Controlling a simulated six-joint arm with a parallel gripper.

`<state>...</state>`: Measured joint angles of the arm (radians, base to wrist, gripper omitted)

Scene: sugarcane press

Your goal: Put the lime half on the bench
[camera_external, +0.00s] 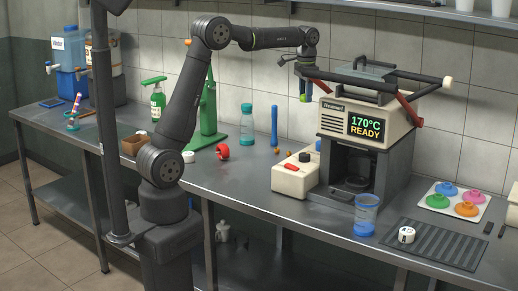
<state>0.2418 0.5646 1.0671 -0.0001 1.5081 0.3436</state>
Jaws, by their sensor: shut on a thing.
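My gripper (304,92) points down in the air, in front of the tiled wall and just left of the press machine. It is shut on a small green thing (308,88), which looks like the lime half; the fingers hide part of it. It is held well above the steel bench (245,184), not touching it.
The press machine (365,128), with dark handles and a "170°C READY" display, stands close to my gripper's right. Bare bench lies left of the switch box.

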